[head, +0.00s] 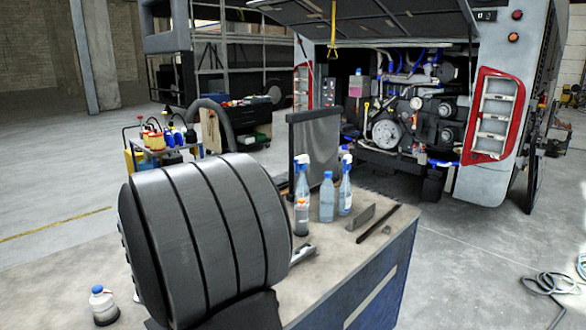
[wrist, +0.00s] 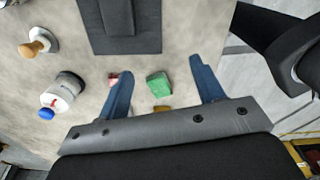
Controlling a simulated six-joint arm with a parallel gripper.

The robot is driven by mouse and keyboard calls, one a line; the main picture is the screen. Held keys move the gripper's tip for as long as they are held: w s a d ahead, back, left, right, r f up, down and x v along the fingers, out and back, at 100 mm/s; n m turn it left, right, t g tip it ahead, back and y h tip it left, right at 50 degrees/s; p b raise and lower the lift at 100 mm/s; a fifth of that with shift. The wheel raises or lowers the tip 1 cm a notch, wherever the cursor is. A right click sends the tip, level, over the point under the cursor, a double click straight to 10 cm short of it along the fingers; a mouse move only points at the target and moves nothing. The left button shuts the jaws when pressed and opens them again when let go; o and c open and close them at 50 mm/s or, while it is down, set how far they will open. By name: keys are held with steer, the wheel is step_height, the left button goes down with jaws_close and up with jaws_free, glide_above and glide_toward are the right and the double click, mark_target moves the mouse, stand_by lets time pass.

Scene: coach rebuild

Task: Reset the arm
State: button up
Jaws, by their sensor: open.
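My gripper (wrist: 161,73) shows in the wrist view with its two blue fingers spread wide apart. A green block (wrist: 158,85) appears between the fingers, lying on the bench top, and neither finger touches it. Nothing is held. In the head view I cannot make out the gripper; a large dark ribbed shape covers the left front of the bench.
A white bottle with a blue cap (wrist: 64,92) and a wooden-knobbed item (wrist: 38,42) are left of the gripper. Spray bottles (head: 345,187), a clear bottle (head: 327,197) and a dark-framed panel (head: 316,148) stand on the bench (head: 352,258). The open engine bay (head: 405,105) is behind.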

steer(key=w+a+f, duration=0.1)
steer(key=w+a+f+m, duration=0.1)
steer(key=w, duration=0.1)
steer(key=w+a+f+m, duration=0.1)
steer(key=w+a, duration=0.1)
steer(key=shift+w, duration=0.2)
steer(key=shift+f, duration=0.6)
